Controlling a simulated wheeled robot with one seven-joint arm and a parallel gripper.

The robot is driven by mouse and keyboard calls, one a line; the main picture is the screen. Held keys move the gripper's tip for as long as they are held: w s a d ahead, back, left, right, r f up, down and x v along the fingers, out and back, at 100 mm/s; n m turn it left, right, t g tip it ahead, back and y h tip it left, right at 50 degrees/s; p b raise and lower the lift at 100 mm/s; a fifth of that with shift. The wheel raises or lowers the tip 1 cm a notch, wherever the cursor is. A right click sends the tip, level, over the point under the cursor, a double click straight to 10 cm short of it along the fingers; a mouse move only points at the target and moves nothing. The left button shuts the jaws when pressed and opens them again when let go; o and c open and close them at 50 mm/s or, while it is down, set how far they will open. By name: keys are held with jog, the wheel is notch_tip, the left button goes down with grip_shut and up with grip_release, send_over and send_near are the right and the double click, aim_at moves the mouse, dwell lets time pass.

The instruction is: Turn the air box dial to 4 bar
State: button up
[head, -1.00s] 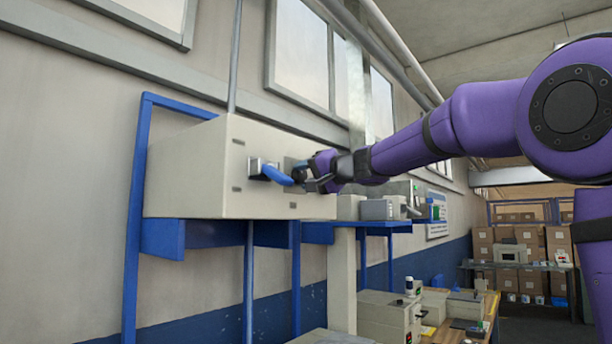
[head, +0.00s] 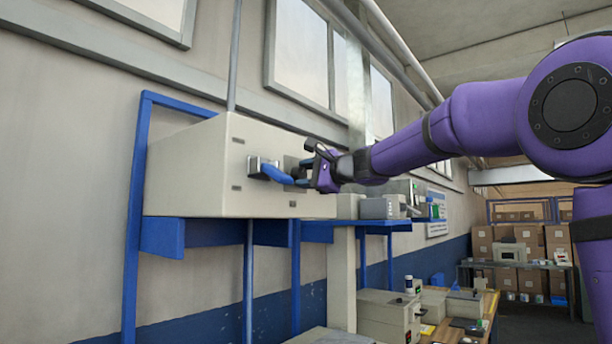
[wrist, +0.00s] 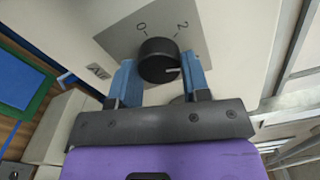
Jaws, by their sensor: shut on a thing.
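The air box (head: 200,165) is a beige box on a blue wall frame. Its black round dial (wrist: 154,50) sits on a grey plate marked "AIR", with "0" and "2" legible in the wrist view. Any "4" mark is not visible. My gripper (wrist: 159,72) has its blue fingers on both sides of the dial, shut on it. In the head view, my gripper (head: 303,172) is at the box's front and mostly hides the dial.
A blue lever handle (head: 276,174) sticks out from the box front, close to the left of my gripper. A small grey device (head: 377,209) stands on the blue shelf to the right. A workbench (head: 455,305) with boxes is lower right.

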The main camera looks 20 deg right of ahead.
jog(key=shift+f+m, duration=0.1)
jog(key=shift+m, duration=1.1)
jog(key=o, duration=0.9)
jog(key=v, duration=1)
jog(key=shift+s+d, duration=0.25)
jog(key=shift+s, duration=0.1)
